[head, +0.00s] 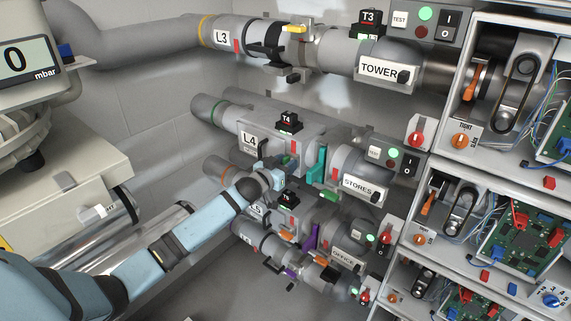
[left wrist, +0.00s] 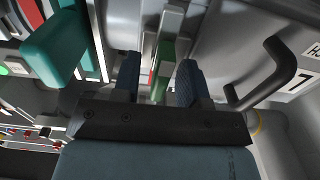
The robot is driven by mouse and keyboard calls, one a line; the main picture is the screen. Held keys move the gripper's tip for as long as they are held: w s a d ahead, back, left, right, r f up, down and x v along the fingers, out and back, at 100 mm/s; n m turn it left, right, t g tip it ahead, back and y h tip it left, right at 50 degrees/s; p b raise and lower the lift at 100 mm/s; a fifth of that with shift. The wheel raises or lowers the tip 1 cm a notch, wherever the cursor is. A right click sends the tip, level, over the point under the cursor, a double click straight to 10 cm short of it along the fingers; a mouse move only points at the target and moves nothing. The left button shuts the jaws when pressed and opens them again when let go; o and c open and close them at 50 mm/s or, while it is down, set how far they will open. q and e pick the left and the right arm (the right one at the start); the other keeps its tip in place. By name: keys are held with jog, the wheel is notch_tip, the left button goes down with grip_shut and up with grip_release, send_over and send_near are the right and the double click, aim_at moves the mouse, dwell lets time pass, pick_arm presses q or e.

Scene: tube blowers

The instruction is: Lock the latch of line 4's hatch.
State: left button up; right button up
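Line 4's grey tube, labelled L4 (head: 249,139), runs across the middle of the head view under the T4 box. Green parts (head: 291,164) show on its side near the teal piece (head: 316,166). My left gripper (head: 273,180) is low at the front of this tube and partly covers the hatch. In the left wrist view, its two dark-blue fingers (left wrist: 162,82) stand apart. A narrow green latch piece (left wrist: 165,66) with a red strip beside it lies between them; firm contact cannot be told. A dark bar handle (left wrist: 283,72) is to the right. My right gripper is out of view.
Line L3 (head: 222,38) runs above, with a yellow lever (head: 294,29). Other lines run close below the gripper. The teal piece also shows at left in the left wrist view (left wrist: 55,50). Panels with switches and circuit boards (head: 520,237) stand at right.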

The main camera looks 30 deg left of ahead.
pick_arm(q)
grip_shut()
jog(key=shift+m, duration=0.3)
jog(key=shift+m+p, duration=0.45)
jog(key=shift+m, duration=0.45)
jog(key=m, duration=0.2)
jog(key=shift+d+m+p, duration=0.1)
jog(key=shift+m+p, duration=0.2)
jog(key=shift+m, duration=0.1)
jog(key=m, duration=0.6)
jog(key=shift+d+f, duration=0.1)
jog(key=m, duration=0.6)
jog(key=shift+f+m, duration=0.2)
jog(key=shift+m, duration=0.2)
